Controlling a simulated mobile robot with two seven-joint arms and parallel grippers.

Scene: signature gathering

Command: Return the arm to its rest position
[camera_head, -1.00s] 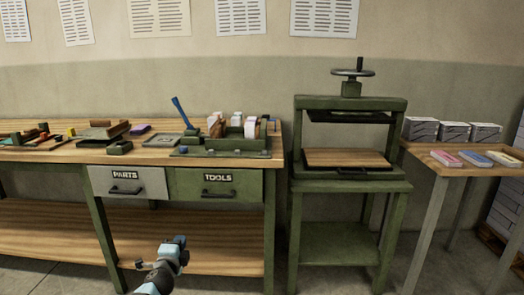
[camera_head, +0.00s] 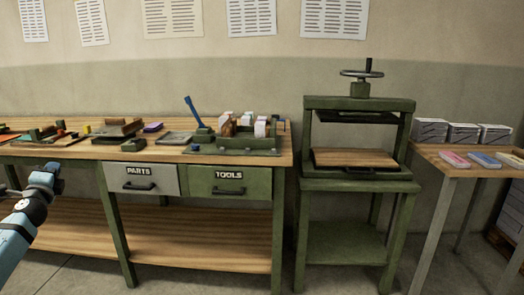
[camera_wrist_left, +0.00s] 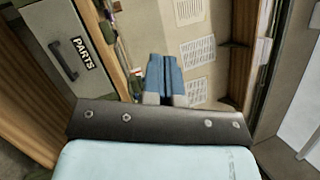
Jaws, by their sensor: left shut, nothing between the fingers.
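My left arm comes in from the left edge of the head view, in front of the wooden workbench (camera_head: 75,225). The drawer marked PARTS (camera_wrist_left: 72,62) shows to the left of the fingers there. My right gripper is in neither view.
The bench has a PARTS drawer (camera_head: 141,180) and a TOOLS drawer (camera_head: 230,183). A green fixture with a blue-handled lever (camera_head: 194,110) stands on top among loose items. A screw press (camera_head: 356,175) and a side table (camera_head: 440,153) with boxes stand to the right.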

